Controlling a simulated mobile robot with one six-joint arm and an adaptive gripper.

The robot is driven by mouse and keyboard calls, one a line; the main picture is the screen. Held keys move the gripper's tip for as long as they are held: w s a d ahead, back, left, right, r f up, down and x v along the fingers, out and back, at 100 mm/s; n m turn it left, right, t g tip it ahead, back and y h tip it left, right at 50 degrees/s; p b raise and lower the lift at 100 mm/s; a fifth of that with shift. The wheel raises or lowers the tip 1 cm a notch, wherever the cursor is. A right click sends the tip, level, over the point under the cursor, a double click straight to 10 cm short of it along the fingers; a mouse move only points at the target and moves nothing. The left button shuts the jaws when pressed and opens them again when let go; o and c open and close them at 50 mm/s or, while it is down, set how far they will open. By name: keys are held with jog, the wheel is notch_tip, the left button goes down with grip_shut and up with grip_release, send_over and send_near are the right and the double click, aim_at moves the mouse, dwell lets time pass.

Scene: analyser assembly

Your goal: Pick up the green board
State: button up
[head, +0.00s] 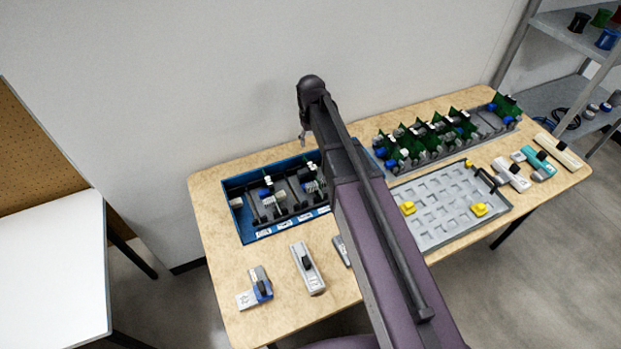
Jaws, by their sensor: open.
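Several green boards (437,124) stand upright in a long grey rack at the back right of the table. They carry dark, grey and blue parts and white tops, and overlap one another. Which one the task means cannot be told. My arm reaches up from the bottom across the middle of the head view. Only a small grey tip of my gripper (302,138) shows at its far end, left of the rack and over the blue tray's back edge. It is open, with nothing seen in it; the rest is hidden behind my arm.
A blue tray (237,204) with dark and grey modules lies at left, partly behind my arm. A grey pocketed tray (443,216) with yellow pieces lies in front of the rack. Hand-held devices line the front edge. Shelving (571,37) stands at right, a white table (50,268) at left.

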aim_at(312, 167)
jog(key=shift+f, duration=0.2)
notch_tip(312, 167, down, 8)
jog(key=b, duration=0.8)
jog(key=shift+f+b, duration=0.15)
jog(key=shift+b, duration=0.15)
jog(key=shift+w+d+f+b, duration=0.1)
jog(key=shift+f+b, duration=2.5)
grip_shut()
